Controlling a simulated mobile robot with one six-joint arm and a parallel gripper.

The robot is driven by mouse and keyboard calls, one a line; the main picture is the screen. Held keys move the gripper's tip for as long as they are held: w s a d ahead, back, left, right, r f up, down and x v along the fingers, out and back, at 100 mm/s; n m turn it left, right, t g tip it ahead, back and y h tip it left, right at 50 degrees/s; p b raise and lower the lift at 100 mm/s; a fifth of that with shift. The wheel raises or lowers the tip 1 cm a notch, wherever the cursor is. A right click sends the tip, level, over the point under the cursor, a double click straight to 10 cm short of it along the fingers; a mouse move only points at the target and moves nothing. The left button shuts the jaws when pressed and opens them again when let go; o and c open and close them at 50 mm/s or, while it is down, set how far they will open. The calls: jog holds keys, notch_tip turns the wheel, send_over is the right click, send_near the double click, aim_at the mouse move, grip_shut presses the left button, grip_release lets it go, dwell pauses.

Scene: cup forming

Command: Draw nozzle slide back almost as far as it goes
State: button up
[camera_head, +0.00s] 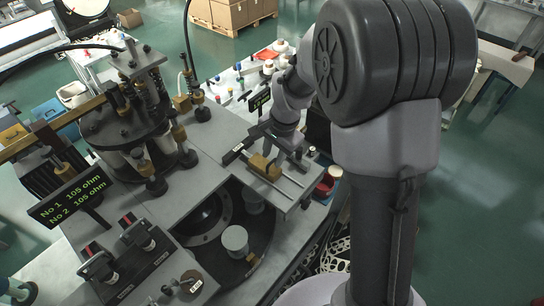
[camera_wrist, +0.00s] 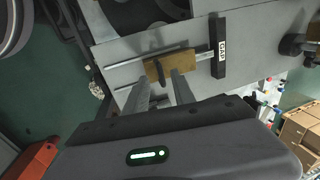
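The nozzle slide is a brass block (camera_head: 262,170) on two parallel steel rods at the right edge of the grey machine top. In the wrist view the brass block (camera_wrist: 184,61) has a small dark upright handle (camera_wrist: 158,69). My gripper (camera_head: 277,152) reaches down over the slide. In the wrist view its two fingers (camera_wrist: 159,77) stand apart on either side of the handle, with gaps visible, so it looks open. Whether a fingertip touches the block is unclear. A dark bar labelled GAP (camera_wrist: 217,46) stands at one end of the rods.
The round black table (camera_head: 262,245) with a pale cylinder (camera_head: 235,240) lies in the opening beside the slide. A dark post (camera_head: 200,105) and a display sign (camera_head: 70,200) stand to the left. Small parts on a white table (camera_head: 235,85) lie behind.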

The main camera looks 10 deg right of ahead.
jog(key=shift+w+a+f, duration=0.1)
jog(key=shift+w+f, duration=0.05)
jog(key=shift+f, duration=0.35)
jog(key=shift+w+f, duration=0.15)
jog(key=shift+f, duration=0.3)
grip_shut()
jog(key=shift+s, duration=0.1)
dwell(0.6)
